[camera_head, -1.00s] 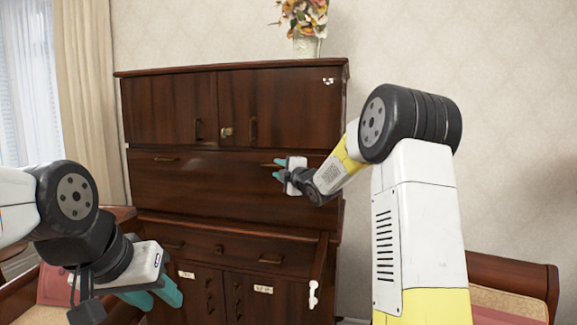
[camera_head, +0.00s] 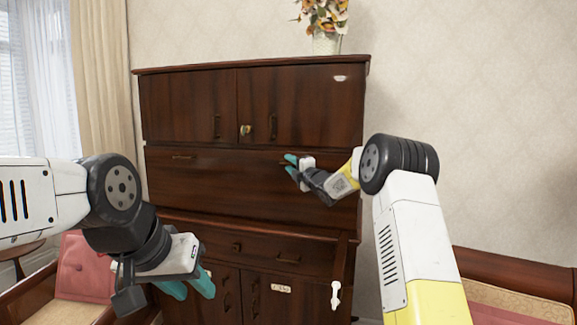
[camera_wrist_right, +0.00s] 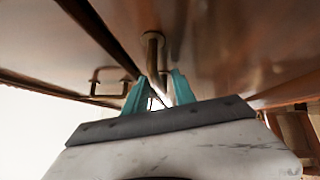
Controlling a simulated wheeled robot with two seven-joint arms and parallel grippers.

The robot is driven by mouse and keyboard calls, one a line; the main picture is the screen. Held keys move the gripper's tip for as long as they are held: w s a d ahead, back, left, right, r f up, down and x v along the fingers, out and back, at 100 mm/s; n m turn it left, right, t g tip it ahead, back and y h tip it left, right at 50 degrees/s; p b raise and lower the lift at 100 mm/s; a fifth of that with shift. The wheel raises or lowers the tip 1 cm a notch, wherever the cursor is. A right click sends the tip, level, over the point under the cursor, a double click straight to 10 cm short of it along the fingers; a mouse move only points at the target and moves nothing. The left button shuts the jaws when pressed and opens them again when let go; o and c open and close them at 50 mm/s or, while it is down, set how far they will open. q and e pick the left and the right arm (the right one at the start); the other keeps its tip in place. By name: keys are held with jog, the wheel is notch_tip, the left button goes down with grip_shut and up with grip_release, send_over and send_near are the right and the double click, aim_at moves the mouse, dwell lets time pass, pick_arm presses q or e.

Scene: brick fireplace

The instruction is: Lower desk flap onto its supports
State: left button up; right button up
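The desk flap (camera_head: 235,187) is the wide dark brown panel across the middle of the cabinet (camera_head: 190,105). It looks upright and closed, with a handle (camera_head: 184,156) at its upper left. My right gripper (camera_head: 289,164) is at the flap's upper right. In the right wrist view, its teal fingers (camera_wrist_right: 158,92) stand apart on either side of a brass handle (camera_wrist_right: 153,50); firm contact cannot be seen. My left gripper (camera_head: 190,288) is low in front of the cabinet's lower doors, fingers apart and empty. The flap's supports cannot be made out.
A flower vase (camera_head: 327,42) stands on top of the cabinet. Upper doors (camera_head: 300,105) with a brass lock are above the flap; a drawer (camera_head: 265,247) is below. A pink-cushioned chair (camera_head: 85,270) is at left, and a wooden seat (camera_head: 510,285) at right.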

grip_shut()
dwell(1.4)
